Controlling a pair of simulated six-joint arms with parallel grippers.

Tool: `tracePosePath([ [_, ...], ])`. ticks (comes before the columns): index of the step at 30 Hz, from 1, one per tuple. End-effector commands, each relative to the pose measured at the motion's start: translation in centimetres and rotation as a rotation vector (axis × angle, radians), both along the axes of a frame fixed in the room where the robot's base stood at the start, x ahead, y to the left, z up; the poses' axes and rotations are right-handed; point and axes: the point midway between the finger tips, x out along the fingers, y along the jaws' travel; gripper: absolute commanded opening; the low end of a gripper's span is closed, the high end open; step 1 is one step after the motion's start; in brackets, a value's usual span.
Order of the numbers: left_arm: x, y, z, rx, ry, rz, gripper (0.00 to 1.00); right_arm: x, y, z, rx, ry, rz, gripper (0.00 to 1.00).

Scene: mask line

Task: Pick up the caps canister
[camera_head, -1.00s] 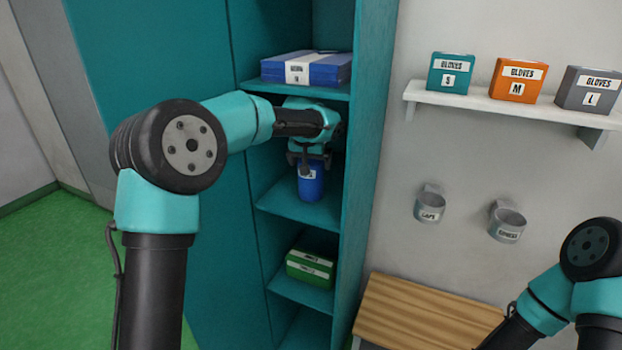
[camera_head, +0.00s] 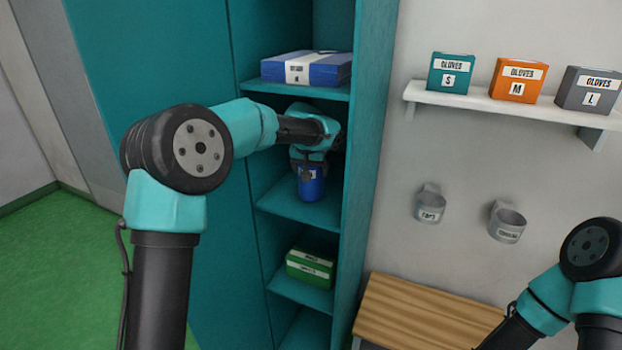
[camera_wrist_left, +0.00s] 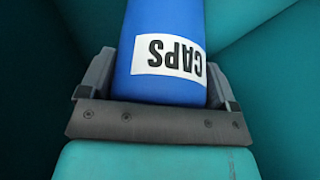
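The caps canister (camera_head: 311,186) is a blue cylinder standing on a shelf inside the teal locker. In the left wrist view the canister (camera_wrist_left: 172,60) fills the middle, with its white CAPS label upside down. My left gripper (camera_head: 312,170) reaches into the locker from the left and is at the canister's upper part. In the left wrist view one finger of this gripper is on each side of the canister, with narrow gaps showing; contact is not clear. My right gripper is out of view; only part of the right arm shows at lower right.
A blue and white box (camera_head: 306,69) lies on the locker shelf above. A green box (camera_head: 311,267) sits on the shelf below. The locker's right side wall (camera_head: 366,130) stands close to my left gripper. Gloves boxes (camera_head: 519,82) and grey cups (camera_head: 430,204) are on the wall.

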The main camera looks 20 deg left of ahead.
Motion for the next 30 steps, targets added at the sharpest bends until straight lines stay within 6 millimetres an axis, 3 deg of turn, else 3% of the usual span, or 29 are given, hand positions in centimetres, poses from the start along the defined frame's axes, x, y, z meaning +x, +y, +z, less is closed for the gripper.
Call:
tracePosePath([
  [6,0.0,0.0,0.0,0.000,-0.001,0.000,0.55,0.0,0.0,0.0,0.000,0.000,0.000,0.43],
  [16,0.0,0.0,0.3,0.000,-0.001,0.000,0.55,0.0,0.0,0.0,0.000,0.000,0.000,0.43],
  [22,0.0,0.0,1.7,-0.002,-0.003,0.001,0.55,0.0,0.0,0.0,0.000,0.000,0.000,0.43],
  [30,-2.6,0.0,1.6,0.000,-0.001,-0.001,0.55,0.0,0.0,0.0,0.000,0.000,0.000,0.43],
])
